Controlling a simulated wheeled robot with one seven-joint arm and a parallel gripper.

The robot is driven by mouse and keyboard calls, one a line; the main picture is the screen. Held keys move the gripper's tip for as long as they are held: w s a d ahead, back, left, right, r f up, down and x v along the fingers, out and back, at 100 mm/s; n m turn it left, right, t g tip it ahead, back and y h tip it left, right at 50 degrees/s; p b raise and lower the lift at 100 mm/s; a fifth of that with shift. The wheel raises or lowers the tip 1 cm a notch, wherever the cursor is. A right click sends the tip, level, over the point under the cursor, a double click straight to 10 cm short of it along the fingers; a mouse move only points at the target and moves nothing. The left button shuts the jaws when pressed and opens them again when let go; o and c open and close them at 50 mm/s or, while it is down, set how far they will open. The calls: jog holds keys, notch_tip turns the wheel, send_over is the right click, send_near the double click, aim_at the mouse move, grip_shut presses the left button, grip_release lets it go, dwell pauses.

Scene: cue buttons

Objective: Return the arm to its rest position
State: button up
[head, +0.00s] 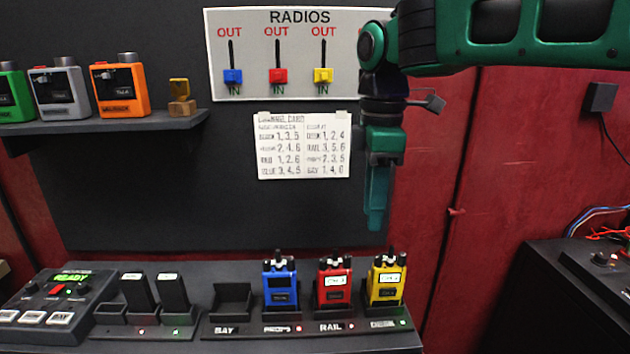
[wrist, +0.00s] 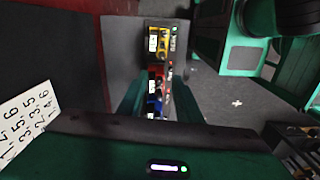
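My gripper (head: 376,215) hangs fingers-down in front of the dark wall panel, right of the paper card and well above the bench. In the wrist view its two green fingers stand apart (wrist: 158,95) with nothing held between them. My green upper arm (head: 520,40) reaches in from the upper right of the head view and covers the right end of the RADIOS board (head: 345,60).
Blue (head: 281,287), red (head: 333,285) and yellow (head: 386,282) radios stand upright in dock bays. The leftmost bay (head: 232,300) is empty. A button console (head: 58,300) sits at left. A shelf (head: 110,127) holds several devices. A dark unit (head: 570,290) stands at right.

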jog(key=s+d+f+m, duration=0.4)
jog(key=d+m, duration=0.2)
jog(key=d, duration=0.3)
jog(key=s+d+f+m, duration=0.35)
jog(key=d+m, duration=0.25)
jog(key=d, duration=0.3)
jog(key=s+d+f+m, duration=0.8)
jog(key=s+m, duration=0.3)
jog(key=s, duration=0.2)
jog(key=shift+s+f, duration=0.15)
jog(key=shift+f, duration=0.7)
jog(key=shift+w+f, duration=0.2)
jog(key=shift+w, duration=0.45)
